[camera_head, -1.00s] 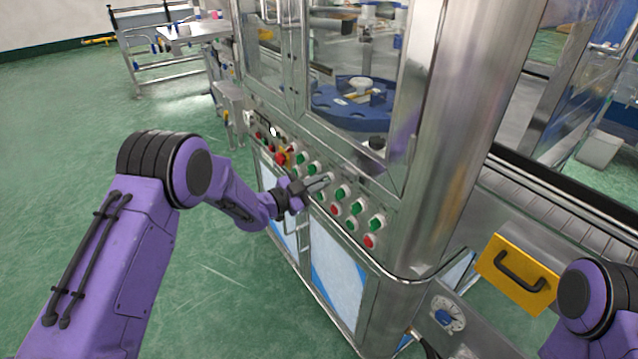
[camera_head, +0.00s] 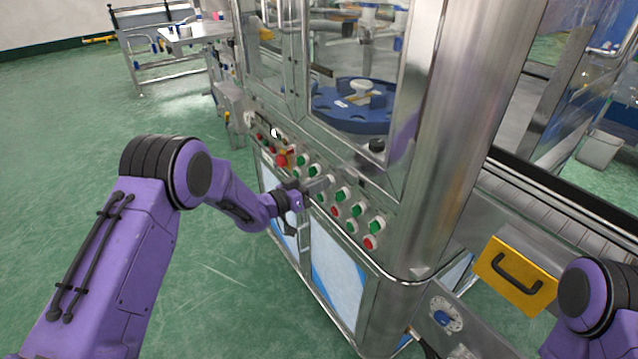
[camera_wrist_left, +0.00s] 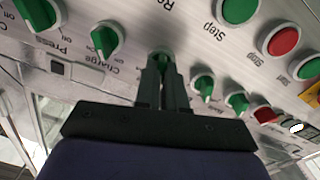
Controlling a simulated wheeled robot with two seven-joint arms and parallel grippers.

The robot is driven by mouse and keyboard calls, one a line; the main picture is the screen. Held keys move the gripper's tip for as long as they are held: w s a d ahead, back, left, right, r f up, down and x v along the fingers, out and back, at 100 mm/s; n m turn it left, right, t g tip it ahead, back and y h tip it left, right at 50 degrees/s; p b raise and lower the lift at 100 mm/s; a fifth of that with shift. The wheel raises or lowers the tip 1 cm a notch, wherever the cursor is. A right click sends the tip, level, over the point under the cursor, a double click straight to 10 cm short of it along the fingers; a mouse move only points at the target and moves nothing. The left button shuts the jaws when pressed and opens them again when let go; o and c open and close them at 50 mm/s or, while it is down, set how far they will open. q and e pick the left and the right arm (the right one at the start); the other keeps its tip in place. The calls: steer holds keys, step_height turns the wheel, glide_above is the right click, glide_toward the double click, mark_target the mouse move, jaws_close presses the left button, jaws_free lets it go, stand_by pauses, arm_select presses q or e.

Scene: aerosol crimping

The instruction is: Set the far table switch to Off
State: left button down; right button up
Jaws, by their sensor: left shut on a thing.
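The control panel (camera_head: 392,222) on the machine's front carries rows of green and red knobs and buttons. My left gripper (camera_head: 326,182) is at the panel, with its fingers against it. In the left wrist view, the gripper (camera_wrist_left: 163,72) is shut on a green switch knob (camera_wrist_left: 163,56), which shows between the fingertips. The fingers cover part of this knob, and I cannot read its label or setting. A green knob marked Charge (camera_wrist_left: 105,40) and another marked Press (camera_wrist_left: 38,14) are to its left. My right gripper is out of view.
Smaller green knobs (camera_wrist_left: 204,84) and a red button (camera_wrist_left: 284,41) sit close to the right of the fingers. Glass doors and a blue rotary table (camera_head: 350,112) are above the panel. A yellow panel with a black handle (camera_head: 515,275) is at lower right. The green floor is clear at left.

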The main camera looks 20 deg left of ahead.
arm_select(q)
steer(key=shift+a+n, duration=0.1)
steer(key=shift+n, duration=1.2)
steer(key=c, duration=1.2)
jaws_free()
steer(key=b+v, duration=0.1)
steer(key=v, duration=0.9)
steer(key=shift+s+a, duration=0.2)
steer(key=shift+f, duration=0.1)
